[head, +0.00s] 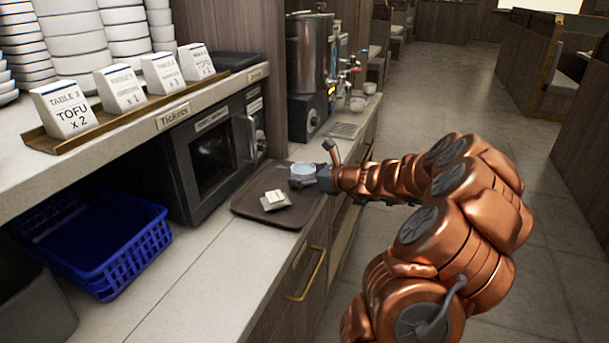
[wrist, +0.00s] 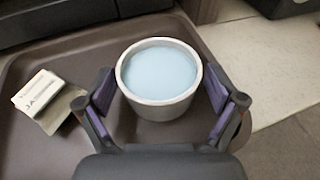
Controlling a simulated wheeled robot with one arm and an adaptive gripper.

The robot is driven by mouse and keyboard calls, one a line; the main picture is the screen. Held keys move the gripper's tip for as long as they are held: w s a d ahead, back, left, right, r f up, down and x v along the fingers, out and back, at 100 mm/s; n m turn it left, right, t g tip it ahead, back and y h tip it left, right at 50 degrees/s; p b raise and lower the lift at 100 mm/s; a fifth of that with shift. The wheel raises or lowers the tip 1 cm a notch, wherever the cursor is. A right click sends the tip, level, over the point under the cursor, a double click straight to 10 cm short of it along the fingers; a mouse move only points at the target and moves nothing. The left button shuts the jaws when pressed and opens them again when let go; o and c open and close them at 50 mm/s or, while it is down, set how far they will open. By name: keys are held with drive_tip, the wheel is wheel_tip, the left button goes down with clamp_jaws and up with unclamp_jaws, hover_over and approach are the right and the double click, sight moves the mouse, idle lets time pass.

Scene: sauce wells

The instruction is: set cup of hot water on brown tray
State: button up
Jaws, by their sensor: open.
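A white cup of pale blue water (wrist: 158,72) stands upright on the brown tray (wrist: 50,150), near the tray's edge, in the wrist view. My gripper (wrist: 165,103) is open, with its purple-padded fingers on either side of the cup and a gap visible at each side. In the head view the cup (head: 303,169) is on the far part of the brown tray (head: 248,204), with my gripper (head: 305,180) beside it. The cup's near underside is partly hidden by my gripper in the head view.
A small ticket stand (head: 274,199) sits on the tray, left of the cup. A microwave (head: 215,155) and a blue basket (head: 100,240) are to the left. A hot water urn (head: 310,75) stands behind, with more cups (head: 358,103) near its taps.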

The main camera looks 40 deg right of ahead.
drive_tip(key=shift+s+r, duration=0.1)
drive_tip(key=shift+r, duration=0.1)
drive_tip(key=v, duration=1.1)
drive_tip(key=shift+s, duration=0.4)
drive_tip(key=shift+r, duration=0.1)
